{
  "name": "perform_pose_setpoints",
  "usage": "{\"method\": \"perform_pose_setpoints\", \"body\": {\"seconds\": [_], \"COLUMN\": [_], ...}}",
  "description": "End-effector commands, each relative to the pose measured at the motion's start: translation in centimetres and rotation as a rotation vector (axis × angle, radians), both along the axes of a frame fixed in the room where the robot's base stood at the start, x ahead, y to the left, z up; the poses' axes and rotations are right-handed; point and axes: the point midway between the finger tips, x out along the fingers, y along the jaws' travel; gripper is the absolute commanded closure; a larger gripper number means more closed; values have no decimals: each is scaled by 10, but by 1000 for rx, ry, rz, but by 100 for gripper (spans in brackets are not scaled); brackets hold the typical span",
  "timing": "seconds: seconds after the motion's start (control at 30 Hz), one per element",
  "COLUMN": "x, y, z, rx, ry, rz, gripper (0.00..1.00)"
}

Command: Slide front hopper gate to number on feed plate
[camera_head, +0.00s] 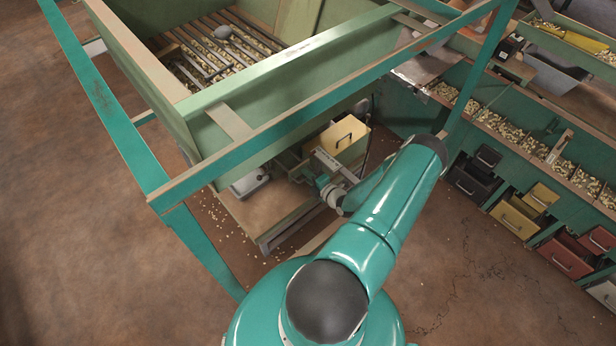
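The front hopper (150,75) is a large green wooden bin at the upper left, with a slatted grate and nuts inside. Its outlet side is partly hidden under the green frame. A yellow box with a dark handle (346,138) sits below the hopper. My gripper (318,172) is low under the hopper's right side, close to the yellow box and some metal parts. Its fingertips are too small and too covered to read. I cannot make out the gate, the feed plate or any number on it.
A green frame rail (290,122) crosses above my gripper. A wooden platform (262,208) lies below the hopper. At the right, a green bench (500,130) holds nuts in trays above black, yellow and red drawers. Nuts are scattered on the brown floor, which is open at left.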

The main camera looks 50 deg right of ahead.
Motion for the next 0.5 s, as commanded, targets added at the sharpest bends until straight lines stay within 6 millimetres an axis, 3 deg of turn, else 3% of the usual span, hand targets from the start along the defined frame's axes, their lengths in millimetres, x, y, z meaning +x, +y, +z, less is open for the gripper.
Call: {"method": "perform_pose_setpoints", "body": {"seconds": [0.1, 0.33, 0.5], "x": [0, -3, -23], "y": [0, 0, 4], "z": [0, 0, -1], "rx": [0, 0, 0], "ry": [0, 0, 2], "rz": [0, 0, -3], "gripper": [100, 100, 100]}}
